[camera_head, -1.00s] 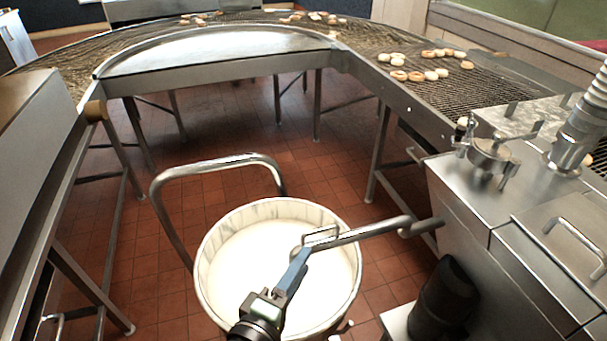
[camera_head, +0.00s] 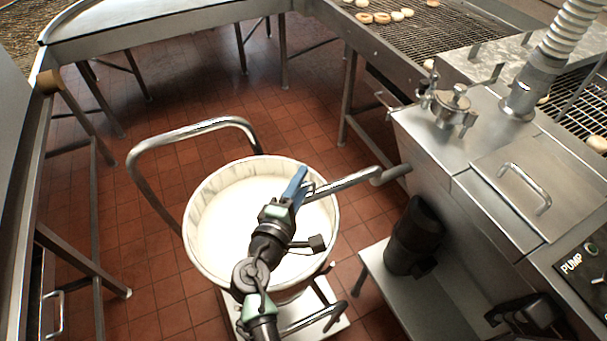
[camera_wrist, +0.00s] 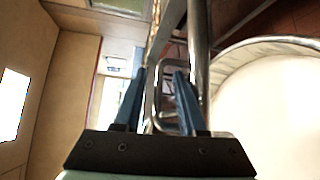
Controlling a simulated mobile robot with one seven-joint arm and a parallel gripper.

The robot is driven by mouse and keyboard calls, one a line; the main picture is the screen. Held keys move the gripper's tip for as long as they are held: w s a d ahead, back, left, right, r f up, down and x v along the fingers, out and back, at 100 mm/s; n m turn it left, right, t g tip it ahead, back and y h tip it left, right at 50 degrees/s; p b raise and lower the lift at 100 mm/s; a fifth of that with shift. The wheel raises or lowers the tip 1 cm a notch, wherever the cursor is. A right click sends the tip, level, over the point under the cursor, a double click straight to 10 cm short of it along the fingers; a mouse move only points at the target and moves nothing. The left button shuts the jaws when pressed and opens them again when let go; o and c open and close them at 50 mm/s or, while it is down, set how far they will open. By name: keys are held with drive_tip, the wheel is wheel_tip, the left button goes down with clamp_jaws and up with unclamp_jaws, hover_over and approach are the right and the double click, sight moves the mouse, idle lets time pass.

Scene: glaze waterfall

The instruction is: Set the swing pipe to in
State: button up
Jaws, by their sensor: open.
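The swing pipe (camera_head: 345,182) is a shiny metal tube reaching left from the steel machine's side. Its free end lies over the white-filled bucket (camera_head: 196,235). In the wrist view the pipe (camera_wrist: 198,45) runs just right of my fingers, with a thin wire loop handle (camera_wrist: 165,68) beside it. My gripper (camera_head: 300,172) is above the bucket at the pipe's free end, blue fingers apart. In the wrist view my gripper (camera_wrist: 155,78) has the loop between or just beyond its fingertips; I cannot tell its depth. My fingers hide the loop in the head view.
A bent metal push handle (camera_head: 195,128) rises behind the bucket. The steel machine (camera_head: 450,160) with lids and a pump panel (camera_head: 585,262) stands at the right. A black motor (camera_head: 415,238) sits low beside it. A conveyor (camera_head: 400,40) carries rings behind.

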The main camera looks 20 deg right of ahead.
drive_tip(key=shift+x, duration=0.85)
clamp_jaws()
idle(0.9)
